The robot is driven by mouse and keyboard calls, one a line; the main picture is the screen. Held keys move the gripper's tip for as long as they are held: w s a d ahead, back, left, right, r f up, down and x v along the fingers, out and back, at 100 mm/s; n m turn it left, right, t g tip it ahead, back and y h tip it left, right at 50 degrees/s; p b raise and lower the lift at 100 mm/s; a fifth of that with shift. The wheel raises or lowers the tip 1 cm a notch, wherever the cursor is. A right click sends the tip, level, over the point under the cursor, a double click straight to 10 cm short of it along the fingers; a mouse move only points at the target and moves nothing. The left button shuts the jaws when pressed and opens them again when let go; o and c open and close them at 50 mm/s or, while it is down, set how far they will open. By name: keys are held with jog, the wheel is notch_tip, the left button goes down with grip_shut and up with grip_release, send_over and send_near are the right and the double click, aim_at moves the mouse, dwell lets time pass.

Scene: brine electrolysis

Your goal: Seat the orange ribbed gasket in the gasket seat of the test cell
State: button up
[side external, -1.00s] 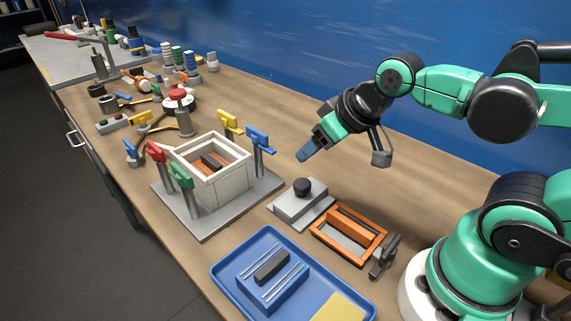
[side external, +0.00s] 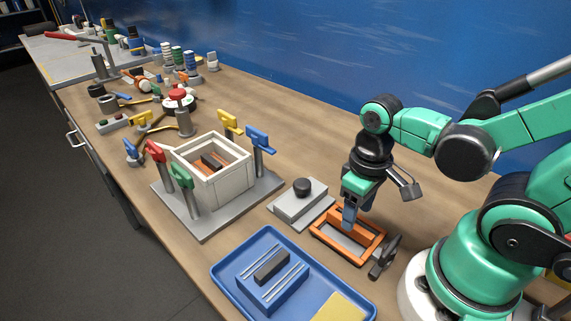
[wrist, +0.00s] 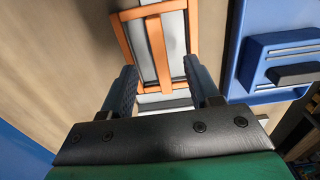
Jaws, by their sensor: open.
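The orange ribbed gasket (side external: 335,248), a rectangular frame with a raised middle rib, lies at the front right of the bench. My gripper (side external: 349,218) points down over it, open and empty. In the wrist view the gasket's rib (wrist: 157,50) runs up the picture ahead of the gap between my fingers (wrist: 162,88). I cannot tell whether a finger touches it. The test cell (side external: 228,188), a pale open-topped box, stands on a grey base left of the gasket. Inside it show orange parts and a dark bar; its gasket seat is not clearly visible.
Red, green, yellow and blue clamps (side external: 182,176) stand around the cell. A grey plate with a black knob (side external: 303,188) lies between cell and gasket. A blue tray (side external: 222,272) holds a blue block and a yellow pad.

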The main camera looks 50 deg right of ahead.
jog(key=shift+f, duration=1.9)
grip_shut()
